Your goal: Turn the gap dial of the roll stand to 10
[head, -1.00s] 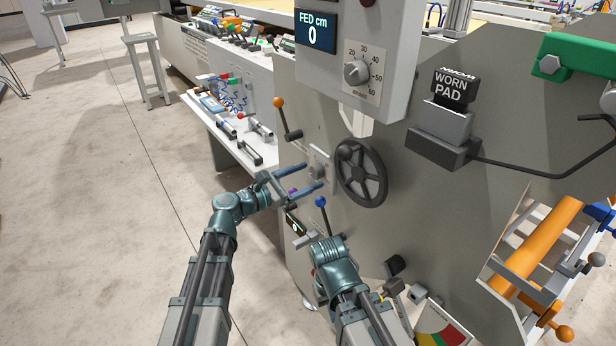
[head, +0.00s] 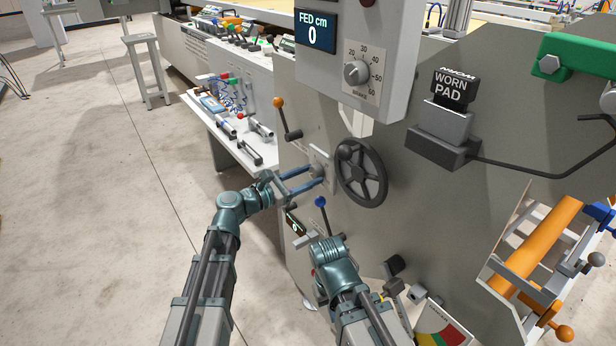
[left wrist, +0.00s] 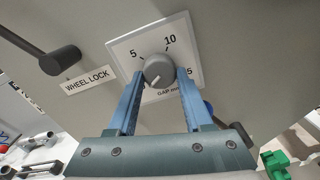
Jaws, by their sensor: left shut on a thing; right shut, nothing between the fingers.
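The gap dial (left wrist: 158,66) is a round grey knob on a white plate (left wrist: 197,38) marked 5, 10 and 15. Its white pointer line faces lower left in the left wrist view, away from the 10. My left gripper (left wrist: 161,80) is shut on the knob, one blue finger on each side. In the head view the dial (head: 318,169) is small and partly covered by my left gripper (head: 316,176). My right gripper (head: 303,240) is shut and empty, lower down in front of the roll stand (head: 440,225).
A black handwheel (head: 361,172) is just right of the dial. An orange-knobbed lever (head: 286,120) is above left, and a blue-knobbed lever (head: 322,212) is below. A WHEEL LOCK label (left wrist: 88,81) is beside the dial. The floor at left is open.

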